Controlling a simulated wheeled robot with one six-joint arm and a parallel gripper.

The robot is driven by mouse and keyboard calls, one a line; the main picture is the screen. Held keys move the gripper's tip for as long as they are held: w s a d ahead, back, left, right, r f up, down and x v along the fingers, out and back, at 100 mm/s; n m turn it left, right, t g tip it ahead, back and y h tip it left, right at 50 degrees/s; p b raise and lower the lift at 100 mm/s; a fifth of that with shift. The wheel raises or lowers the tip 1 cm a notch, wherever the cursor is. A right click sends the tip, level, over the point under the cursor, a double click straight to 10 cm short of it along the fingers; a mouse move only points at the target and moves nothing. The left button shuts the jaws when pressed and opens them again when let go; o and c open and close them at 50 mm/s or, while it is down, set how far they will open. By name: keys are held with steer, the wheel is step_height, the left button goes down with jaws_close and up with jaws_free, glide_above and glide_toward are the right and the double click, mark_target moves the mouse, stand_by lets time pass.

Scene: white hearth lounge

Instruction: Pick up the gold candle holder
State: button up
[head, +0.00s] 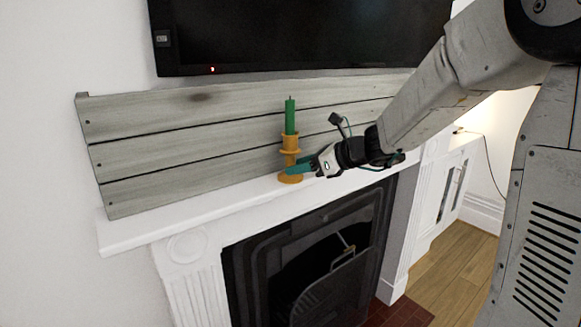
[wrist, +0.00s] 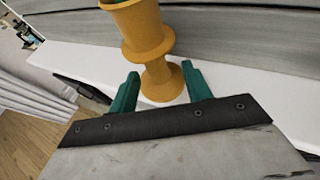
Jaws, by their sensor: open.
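The gold candle holder (head: 290,151) stands upright on the white mantel shelf, with a green candle (head: 291,116) in its top. In the wrist view the holder (wrist: 148,38) rises between and just beyond the green fingertips, its stem and round base close to them. My gripper (head: 300,168) is at the holder's lower part, coming from the right in the head view. It also shows in the wrist view (wrist: 160,88), with the fingers apart, one on each side of the lower stem. I cannot tell whether either finger touches it.
The white mantel shelf (head: 150,231) is clear to the left of the holder. Grey wooden planks (head: 180,143) stand upright behind it, below a black television (head: 290,35). A dark fireplace (head: 300,255) lies below the shelf. A white cabinet (head: 455,180) stands at the right.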

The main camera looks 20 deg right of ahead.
steer(key=x, duration=0.3)
steer(key=shift+a, duration=0.15)
jaws_close()
steer(key=shift+r, duration=0.15)
